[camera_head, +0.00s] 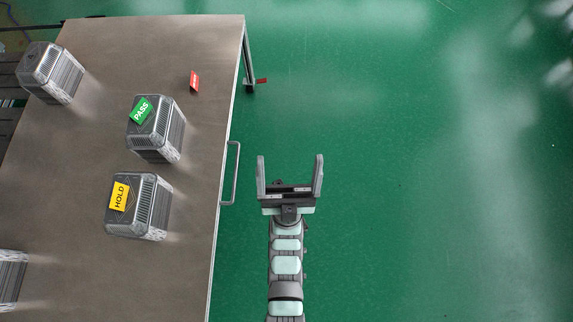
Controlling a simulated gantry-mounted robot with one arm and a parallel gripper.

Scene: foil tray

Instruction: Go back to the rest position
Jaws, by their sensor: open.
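My gripper (290,172) is open and empty. It is over the green floor, to the right of the table (195,200) and apart from it. Its two fingers point toward the top of the picture, and nothing is between them.
On the table are a foil-like box with a green PASS tag (160,143), one with a yellow HOLD tag (150,213), a box at upper left (62,78) and one cut off at lower left (10,280). A red tag (195,81) lies alone. A handle (236,172) juts from the table's right edge. The floor (420,180) is clear.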

